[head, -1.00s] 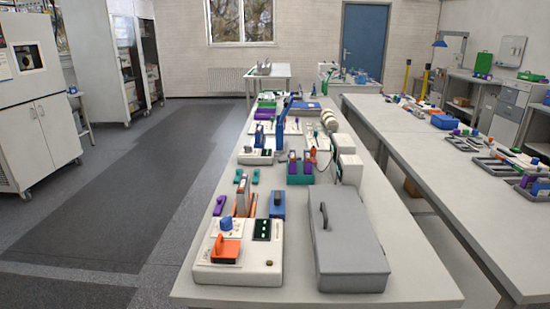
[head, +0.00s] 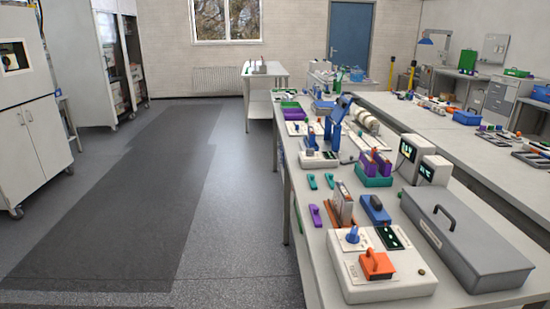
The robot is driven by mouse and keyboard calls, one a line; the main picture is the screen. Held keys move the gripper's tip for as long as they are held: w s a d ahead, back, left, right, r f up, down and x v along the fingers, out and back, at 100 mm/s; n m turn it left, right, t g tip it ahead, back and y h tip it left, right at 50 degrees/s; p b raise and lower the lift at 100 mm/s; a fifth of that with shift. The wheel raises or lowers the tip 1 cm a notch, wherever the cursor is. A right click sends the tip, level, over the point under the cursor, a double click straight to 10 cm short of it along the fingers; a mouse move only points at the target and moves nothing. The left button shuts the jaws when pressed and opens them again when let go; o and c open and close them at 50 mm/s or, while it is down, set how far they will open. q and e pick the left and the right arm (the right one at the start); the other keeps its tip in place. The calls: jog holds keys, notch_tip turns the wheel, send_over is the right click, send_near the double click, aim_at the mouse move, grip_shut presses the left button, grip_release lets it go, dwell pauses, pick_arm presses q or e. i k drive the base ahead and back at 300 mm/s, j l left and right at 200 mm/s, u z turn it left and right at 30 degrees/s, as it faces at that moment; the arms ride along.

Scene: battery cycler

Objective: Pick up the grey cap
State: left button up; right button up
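A large grey box-shaped piece (head: 468,239) with a dark handle on top lies at the right front of the near bench. I cannot tell whether it is the grey cap, and I make out no other clear grey cap. It stands right of a white device (head: 385,292) with an orange block (head: 376,265) and a blue knob. Neither of my grippers is in view.
The near bench (head: 322,270) holds several small coloured parts, a blue upright tool (head: 337,122) and two white units with screens (head: 408,150). A second bench (head: 480,150) runs along the right. The floor aisle (head: 130,200) on the left is clear.

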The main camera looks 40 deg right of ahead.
aim_at(352, 160)
jog(key=i+j, duration=0.2)
jog(key=i, duration=0.25)
jog(key=i+j, duration=0.25)
jog(key=i, duration=0.2)
jog(key=i+l+z, duration=0.15)
jog(key=i+z, duration=0.75)
jog(key=i+j+z, duration=0.15)
jog(key=i+z, duration=0.3)
